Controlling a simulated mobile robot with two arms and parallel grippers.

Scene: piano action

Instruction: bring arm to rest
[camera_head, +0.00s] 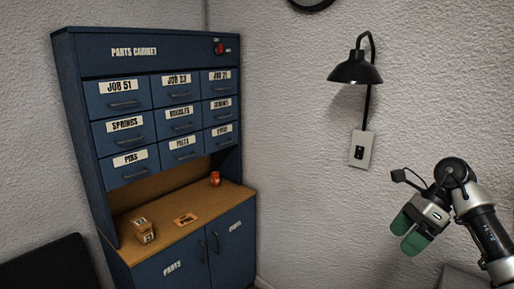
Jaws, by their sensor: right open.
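My right arm (485,225) comes in from the lower right edge. My right gripper (408,232) is at its end, with green fingers pointing down and left. It is open and nothing shows between its fingers. It is in front of the white wall, well to the right of the blue parts cabinet (75,120) and apart from it. My left gripper is not in view.
The cabinet has labelled drawers, all looking shut, above a wooden shelf (205,199). On the shelf are a small labelled box (143,231), an orange tag (186,219) and an orange jar (215,179). A black lamp (356,70) hangs above a wall plate (360,149).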

